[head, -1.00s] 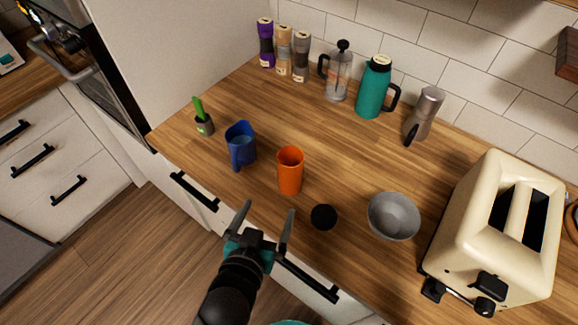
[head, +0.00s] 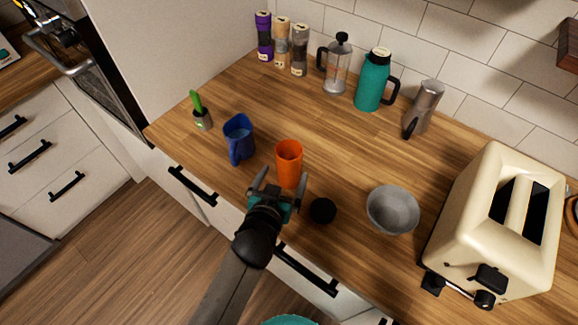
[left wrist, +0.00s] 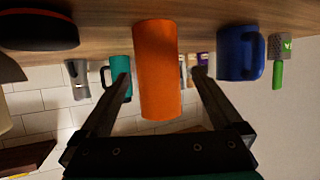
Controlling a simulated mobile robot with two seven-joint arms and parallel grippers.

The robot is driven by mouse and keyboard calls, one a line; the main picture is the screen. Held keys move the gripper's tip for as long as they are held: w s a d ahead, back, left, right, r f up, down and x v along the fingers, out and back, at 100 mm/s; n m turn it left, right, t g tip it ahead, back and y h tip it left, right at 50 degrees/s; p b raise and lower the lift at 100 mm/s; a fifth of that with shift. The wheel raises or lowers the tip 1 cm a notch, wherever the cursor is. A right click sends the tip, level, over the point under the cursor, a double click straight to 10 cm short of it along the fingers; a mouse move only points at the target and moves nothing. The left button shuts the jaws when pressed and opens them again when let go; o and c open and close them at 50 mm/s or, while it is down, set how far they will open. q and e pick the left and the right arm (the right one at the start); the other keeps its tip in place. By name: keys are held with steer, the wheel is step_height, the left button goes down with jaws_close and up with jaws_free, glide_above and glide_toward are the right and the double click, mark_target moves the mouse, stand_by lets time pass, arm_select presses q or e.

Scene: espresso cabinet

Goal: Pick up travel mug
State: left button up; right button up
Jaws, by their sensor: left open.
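The orange travel mug (head: 289,155) stands upright and open-topped on the wooden counter, near its front edge. It also shows large in the left wrist view (left wrist: 156,65), where the picture is upside down. My left gripper (head: 281,178) is open at the near side of the mug. Its fingers are spread left and right, and in the left wrist view the mug shows between them. I cannot tell whether a finger touches it. My right gripper is not in view.
A blue mug (head: 239,139) stands left of the orange one; a grey bowl (head: 392,210) and cream toaster (head: 500,225) stand right. A teal flask (head: 372,82), moka pot (head: 424,108) and French press (head: 337,68) stand behind. The middle counter is clear.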

mark_target(286, 173)
arm_select(q)
steer(key=shift+b+x, duration=0.3)
steer(key=shift+x, duration=2.15)
steer(key=shift+s+d+f, duration=0.1)
steer(key=shift+d, duration=0.1)
steer(key=shift+c, duration=0.2)
jaws_close()
steer(key=shift+r, duration=0.25)
steer(key=shift+r+p, duration=0.45)
steer(key=shift+r, duration=0.4)
step_height(286, 173, up, 18)
steer(key=p, duration=0.3)
steer(key=shift+p, duration=0.4)
